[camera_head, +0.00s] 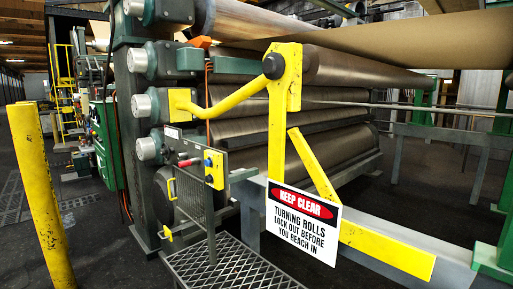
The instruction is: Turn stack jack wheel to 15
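I cannot pick out a stack jack wheel for certain, and I see no readable number 15. The calender stack (325,112) has several long rolls one above another. Round grey-faced end caps (141,105) on green housings run down its near-left frame. A small panel (205,163) with a red knob and a blue knob stands in front of the lower rolls. A dark round part (163,186) sits behind the panel, partly hidden. My gripper is not in view.
A yellow rail (238,97) and post (285,90) stand before the rolls. A KEEP CLEAR sign (302,223) hangs on a low beam. A yellow bollard (40,190) is at left. A metal grating (225,265) lies below the panel. Dark floor (100,235) is open between.

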